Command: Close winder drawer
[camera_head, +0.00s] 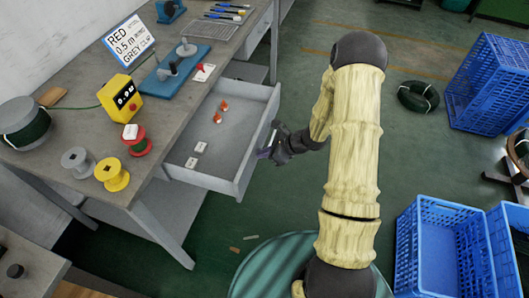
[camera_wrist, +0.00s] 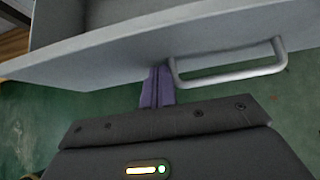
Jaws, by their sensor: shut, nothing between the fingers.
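The winder drawer (camera_head: 213,176) is pulled out from under the grey workbench (camera_head: 60,186) in the head view. It holds two small orange items and two small white pieces. In the wrist view the drawer's grey front panel (camera_wrist: 130,55) fills the upper part, with its bar handle (camera_wrist: 228,76) to the right of the fingers. My gripper (camera_head: 264,153) is shut and empty at the outer face of the drawer front. In the wrist view its purple fingertips (camera_wrist: 157,72) reach the panel's lower part beside the handle. I cannot tell whether they touch it.
The bench top carries a yellow counter box (camera_head: 121,98), several spools, a blue winder base (camera_head: 170,68) and a sign (camera_head: 129,40). Blue crates (camera_head: 446,250) stand at the right, with a cable coil (camera_head: 418,97) on the floor.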

